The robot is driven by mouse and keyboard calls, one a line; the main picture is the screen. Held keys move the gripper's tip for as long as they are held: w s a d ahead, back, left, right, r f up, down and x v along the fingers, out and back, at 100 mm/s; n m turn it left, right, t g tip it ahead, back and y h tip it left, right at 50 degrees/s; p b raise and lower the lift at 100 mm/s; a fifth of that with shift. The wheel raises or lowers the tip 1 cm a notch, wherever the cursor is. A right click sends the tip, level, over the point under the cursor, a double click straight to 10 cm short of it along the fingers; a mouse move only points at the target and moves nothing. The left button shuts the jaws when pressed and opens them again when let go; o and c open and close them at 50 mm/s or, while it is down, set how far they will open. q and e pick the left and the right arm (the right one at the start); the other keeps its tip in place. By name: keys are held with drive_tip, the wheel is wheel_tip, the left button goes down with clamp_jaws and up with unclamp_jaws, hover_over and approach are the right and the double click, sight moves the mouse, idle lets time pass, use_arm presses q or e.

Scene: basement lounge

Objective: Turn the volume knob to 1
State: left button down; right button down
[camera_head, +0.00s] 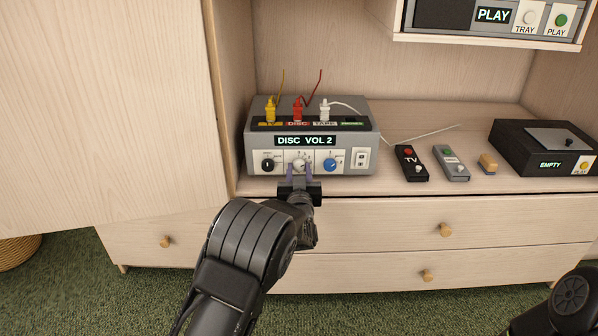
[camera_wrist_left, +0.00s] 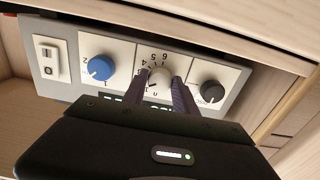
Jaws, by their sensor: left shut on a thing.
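The grey amplifier (camera_head: 365,135) stands on the cabinet top, and its display (camera_head: 305,141) reads "DISC VOL 2". The volume knob (camera_head: 299,163) is the pale middle one on its front panel, with a number scale around it. It also shows in the left wrist view (camera_wrist_left: 160,77), upside down, with the digits 4, 5 and 6 legible nearby. My left gripper (camera_head: 299,172) is shut on the volume knob, one finger on each side. Its fingers show in the wrist view (camera_wrist_left: 162,88) too. My right gripper is out of view.
A black knob (camera_head: 267,164) and a blue knob (camera_head: 330,165) flank the volume knob closely. A white rocker switch (camera_head: 361,157) is farther right. Yellow, red and white plugs stand on top. Two remotes (camera_head: 411,163) (camera_head: 450,163) and a black player (camera_head: 545,148) lie to the right.

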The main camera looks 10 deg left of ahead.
use_arm(q)
drive_tip(key=n+b, duration=0.1)
drive_tip(key=b, duration=0.1)
drive_tip(key=n+b, duration=0.2)
drive_tip(key=shift+f+n, duration=0.2)
drive_tip(key=shift+n, duration=0.1)
drive_tip(key=shift+r+n+b, duration=0.2)
drive_tip(key=shift+n+b, duration=0.8)
drive_tip(key=shift+n, duration=0.2)
drive_tip(key=c, duration=1)
unclamp_jaws()
drive_tip(key=shift+s, duration=0.1)
